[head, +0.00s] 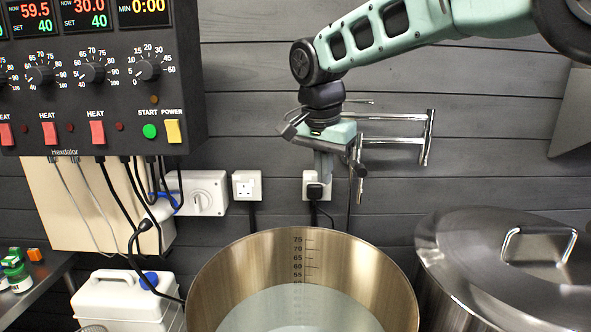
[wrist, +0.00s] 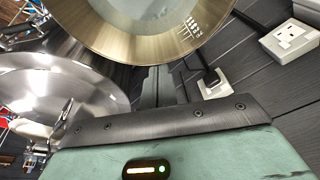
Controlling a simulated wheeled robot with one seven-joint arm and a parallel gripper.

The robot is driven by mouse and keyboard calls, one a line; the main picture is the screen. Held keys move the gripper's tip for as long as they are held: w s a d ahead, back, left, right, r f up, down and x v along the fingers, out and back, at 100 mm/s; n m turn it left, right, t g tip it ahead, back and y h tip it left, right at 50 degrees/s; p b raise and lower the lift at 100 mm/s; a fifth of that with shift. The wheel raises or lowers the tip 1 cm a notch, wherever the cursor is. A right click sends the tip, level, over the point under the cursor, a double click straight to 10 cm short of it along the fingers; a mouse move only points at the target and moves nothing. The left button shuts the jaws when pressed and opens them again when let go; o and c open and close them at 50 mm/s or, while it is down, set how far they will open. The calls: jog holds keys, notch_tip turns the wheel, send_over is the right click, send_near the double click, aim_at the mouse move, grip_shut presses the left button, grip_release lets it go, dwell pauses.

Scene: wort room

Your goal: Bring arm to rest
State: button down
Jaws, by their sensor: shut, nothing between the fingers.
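My arm reaches in from the top right of the head view, its pale green link bent down at a black joint. My gripper (head: 357,180) hangs from it, pointing down, above the back rim of the open steel pot (head: 215,290). It is shut and empty, apart from the pot. In the wrist view the green gripper body and a dark grey edge fill the bottom, and the pot (wrist: 105,38) shows at the top.
A control box (head: 100,85) hangs at upper left, with cables below it. A lidded steel pot (head: 470,255) stands at right. Wall sockets (head: 247,185) and a bar rack (head: 428,140) are close behind my gripper. A white canister (head: 125,298) stands at lower left.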

jog(key=s+d+f+n+b, duration=0.1)
jog(key=s+f+n, duration=0.4)
jog(key=s, duration=0.6)
jog(key=s+d+f+n+g+y+b, duration=0.1)
jog(key=s+d+f+n, duration=0.3)
jog(key=s, duration=0.7)
jog(key=s+d+f+n+g+b, duration=0.1)
jog(key=s+d+f+n, duration=0.2)
jog(key=s+f+n, duration=0.2)
jog(key=s+f, duration=0.3)
jog(key=s, duration=0.3)
jog(key=shift+s+d+n+y, duration=0.25)
jog(key=shift+s+n+y, duration=0.05)
jog(key=shift+s+n, duration=0.1)
